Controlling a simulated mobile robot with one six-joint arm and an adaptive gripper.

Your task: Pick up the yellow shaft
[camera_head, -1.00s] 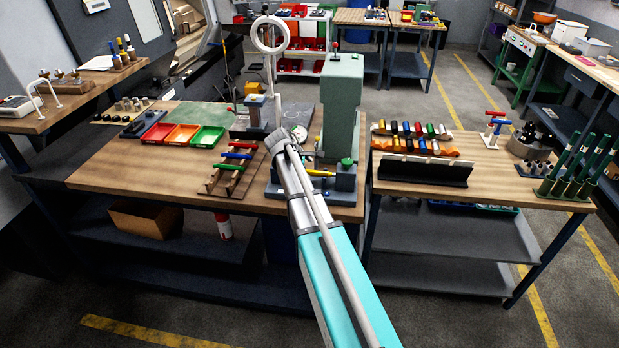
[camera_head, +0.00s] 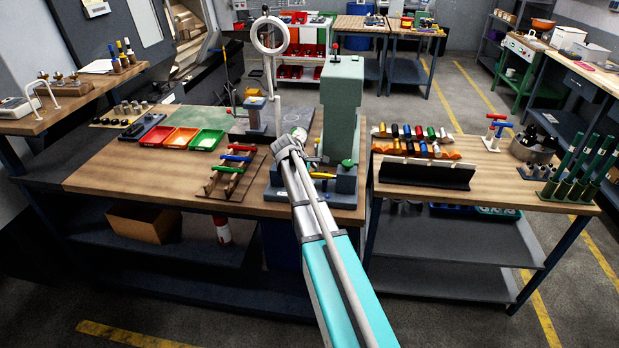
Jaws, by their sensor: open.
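The yellow shaft (camera_head: 322,175) lies on the blue-grey base at the foot of the tall green press. Its left part is hidden behind my arm. My gripper (camera_head: 297,136) is at the far end of my arm, just up and left of the yellow shaft in the picture. It is open and looks empty, though its fingers are small and largely hidden by my wrist. I cannot tell its height above the base.
The green press (camera_head: 341,95) rises close right of my gripper. A ring-topped stand (camera_head: 271,72) is behind it. A wooden rack (camera_head: 218,188) with red, blue and green shafts is to the left, beside red, orange and green trays (camera_head: 207,140). The front-left bench top is clear.

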